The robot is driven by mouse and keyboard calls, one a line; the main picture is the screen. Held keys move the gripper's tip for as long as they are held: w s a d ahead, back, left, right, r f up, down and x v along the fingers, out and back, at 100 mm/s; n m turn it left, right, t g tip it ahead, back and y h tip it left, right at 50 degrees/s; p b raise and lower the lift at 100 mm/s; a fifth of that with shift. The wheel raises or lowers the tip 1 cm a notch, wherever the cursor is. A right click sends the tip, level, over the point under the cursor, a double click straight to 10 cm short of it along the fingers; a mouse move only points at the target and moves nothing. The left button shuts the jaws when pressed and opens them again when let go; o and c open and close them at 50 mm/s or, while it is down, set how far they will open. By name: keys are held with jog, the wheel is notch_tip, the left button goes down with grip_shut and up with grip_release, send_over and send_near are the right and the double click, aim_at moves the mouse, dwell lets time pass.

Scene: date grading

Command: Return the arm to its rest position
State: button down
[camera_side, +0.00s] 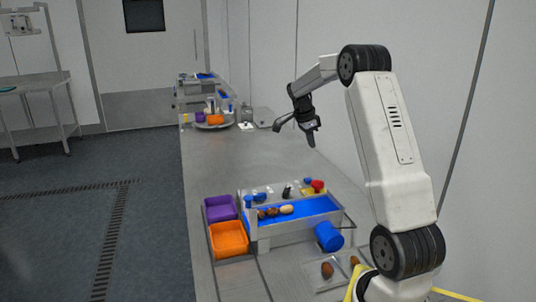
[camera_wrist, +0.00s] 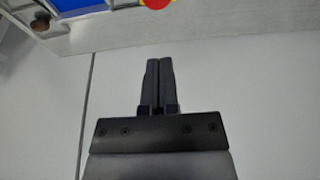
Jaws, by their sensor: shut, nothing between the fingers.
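My gripper (camera_side: 311,139) is raised above the long grey bench, behind the conveyor unit in the side view. Its fingers point downward and hold nothing. In the wrist view my gripper (camera_wrist: 159,62) shows two dark fingers pressed together, with bare grey surface around them. My arm is bent, with its upper part reaching up and left from the base at the lower right.
The conveyor (camera_side: 316,207) with a blue belt carries several dates. Purple (camera_side: 220,208) and orange (camera_side: 229,239) bins stand at its left. A blue cylinder (camera_side: 328,237) and a clear tray (camera_side: 326,285) with a brown date are in front. Mid-bench is clear.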

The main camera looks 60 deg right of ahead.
jog(key=shift+a, duration=0.1)
jog(key=w+a+f+n+t, duration=0.1)
jog(key=w+a+n, duration=0.1)
jog(key=a+n, duration=0.4)
jog(key=w+a+f+n+t, duration=0.1)
jog(key=w+a+f+n, duration=0.1)
jog(key=a+n, duration=0.4)
jog(key=w+a+f+n+t, duration=0.1)
jog(key=w+a+n, duration=0.2)
jog(key=a, duration=1)
jog(key=shift+w+a+f+n+t, duration=0.1)
jog(key=shift+w+f+n+t, duration=0.05)
jog(key=shift+n, duration=0.6)
jog(key=shift+w+f+n+t, duration=0.1)
jog(key=shift+w+n+t, duration=0.05)
jog(key=shift+n, duration=0.6)
jog(key=s+a+f+n+y, duration=0.1)
jog(key=s+a+n, duration=0.3)
jog(key=a, duration=0.4)
jog(key=s+a+f+n+t+y, duration=0.1)
jog(key=s+a+f+n, duration=0.3)
jog(key=s+a, duration=0.3)
jog(key=shift+a+f+n, duration=0.15)
jog(key=shift+a+n, duration=0.35)
jog(key=shift+a, duration=0.4)
